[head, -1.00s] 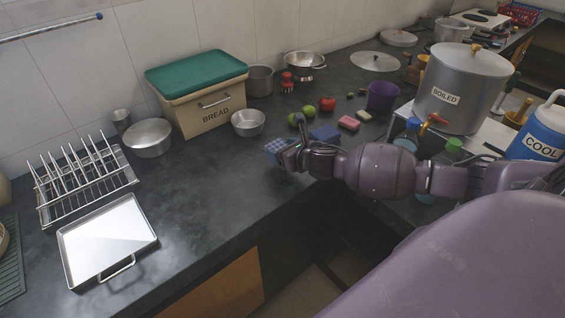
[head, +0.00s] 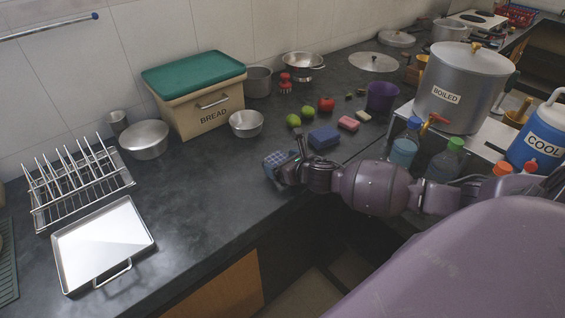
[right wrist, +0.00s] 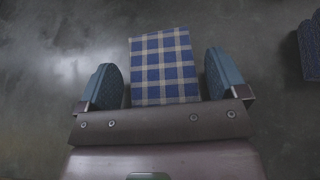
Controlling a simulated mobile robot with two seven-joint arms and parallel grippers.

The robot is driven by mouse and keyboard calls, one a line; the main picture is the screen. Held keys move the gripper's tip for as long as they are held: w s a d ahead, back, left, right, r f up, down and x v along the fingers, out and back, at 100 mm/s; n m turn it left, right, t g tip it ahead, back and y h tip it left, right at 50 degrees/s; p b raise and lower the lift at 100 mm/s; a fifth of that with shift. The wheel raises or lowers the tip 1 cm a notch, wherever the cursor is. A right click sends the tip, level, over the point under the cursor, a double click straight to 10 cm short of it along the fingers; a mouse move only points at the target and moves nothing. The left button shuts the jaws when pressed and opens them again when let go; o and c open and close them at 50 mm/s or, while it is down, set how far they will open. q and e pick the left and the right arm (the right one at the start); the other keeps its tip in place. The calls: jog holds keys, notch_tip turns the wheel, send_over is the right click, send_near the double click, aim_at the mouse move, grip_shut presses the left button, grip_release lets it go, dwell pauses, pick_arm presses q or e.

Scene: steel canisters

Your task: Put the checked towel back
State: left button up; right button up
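The checked towel (head: 274,158), blue and white and folded small, is at the fingers of my right gripper (head: 279,170) near the counter's front edge. In the right wrist view the towel (right wrist: 163,68) fills most of the space between the two blue-padded fingers of my right gripper (right wrist: 165,85), one on each side. It moves with this gripper, which appears shut on it. Whether the towel is clear of the counter is hard to tell. A metal towel rail (head: 50,28) with a blue end is on the tiled wall at the upper left. My left gripper is out of view.
A bread bin (head: 210,108), steel bowls (head: 246,124), a dish rack (head: 80,185) and a tray (head: 103,245) stand on the dark counter. A blue sponge (head: 323,138) lies right of the towel. A large boiled-water canister (head: 462,92) stands farther right.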

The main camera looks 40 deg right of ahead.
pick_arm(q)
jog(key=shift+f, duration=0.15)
pick_arm(e)
jog(key=shift+r, duration=0.2)
jog(key=p+v, duration=0.2)
jog(key=v, duration=0.8)
jog(key=shift+r, duration=0.1)
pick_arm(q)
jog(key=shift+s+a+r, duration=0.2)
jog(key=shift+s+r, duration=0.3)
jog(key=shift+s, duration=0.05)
pick_arm(e)
jog(key=s+a+f+m, duration=0.4)
jog(key=s+m, duration=0.3)
jog(key=m, duration=0.5)
jog(key=s+a+f+m+g, duration=0.1)
jog(key=s+a+f+m, duration=0.2)
jog(key=s+m, duration=0.4)
jog(key=s+a+f+m+g+h, duration=0.1)
jog(key=s+a+f+m, duration=0.3)
jog(key=m, duration=1.3)
jog(key=shift+s+a+f, duration=0.15)
jog(key=shift+s+f, duration=0.15)
jog(key=shift+s, duration=0.4)
jog(key=shift+s+a+f, duration=0.15)
jog(key=shift+s+f, duration=0.1)
jog(key=shift+s, duration=0.45)
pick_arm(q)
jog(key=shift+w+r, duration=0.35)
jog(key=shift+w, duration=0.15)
